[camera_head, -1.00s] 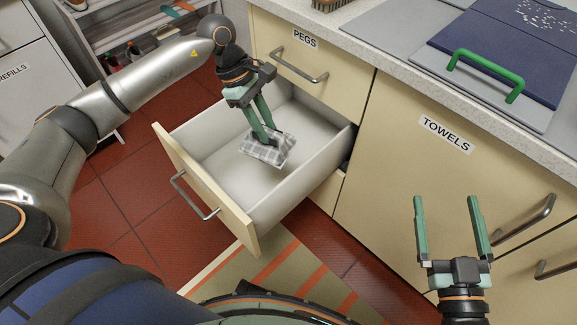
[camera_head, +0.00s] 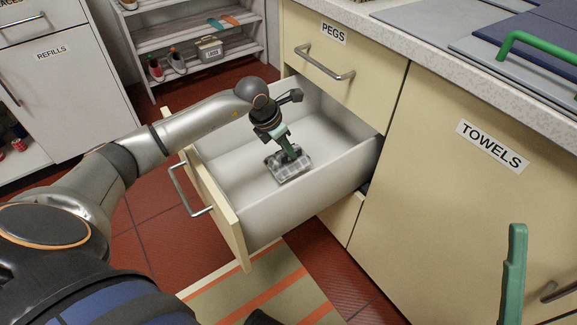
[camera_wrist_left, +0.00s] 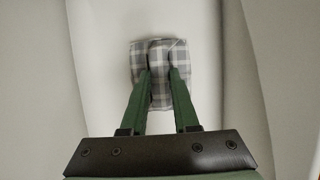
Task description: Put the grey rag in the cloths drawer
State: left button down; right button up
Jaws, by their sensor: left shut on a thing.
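The grey checked rag (camera_head: 289,166) is a small folded bundle inside the open drawer (camera_head: 300,207), low over or on its floor; I cannot tell whether it touches. My left gripper (camera_head: 289,152) reaches down into the drawer and is shut on the rag. In the left wrist view the rag (camera_wrist_left: 158,60) is pinched between the green fingers (camera_wrist_left: 160,78), with the pale drawer floor around it. The drawer's front label is hidden from this side. Of my right gripper, one green finger (camera_head: 513,275) shows at the lower right edge; its other finger is out of frame.
The drawer pulls out below the pegs drawer (camera_head: 320,62), left of the towels door (camera_head: 470,180). Its walls stand around my left gripper. A shoe rack (camera_head: 190,40) and a refills cabinet (camera_head: 65,80) stand behind. A striped mat (camera_head: 265,290) lies on the floor.

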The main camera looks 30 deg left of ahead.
aim_at(286, 160)
pick_arm(q)
jog(key=shift+f+b, duration=0.9)
jog(key=shift+f, duration=1.85)
jog(key=shift+f, duration=0.15)
jog(key=c, duration=0.7)
grip_release()
jog(key=shift+o, duration=0.2)
jog(key=shift+s+r, duration=0.1)
jog(key=shift+r, duration=0.45)
jog(key=p+v, duration=0.4)
jog(key=v, duration=0.6)
jog(key=shift+s+r, duration=0.1)
jog(key=shift+r, duration=0.2)
jog(key=shift+s+a+r, duration=0.1)
jog(key=shift+s+r, duration=0.05)
jog(key=shift+r, duration=0.1)
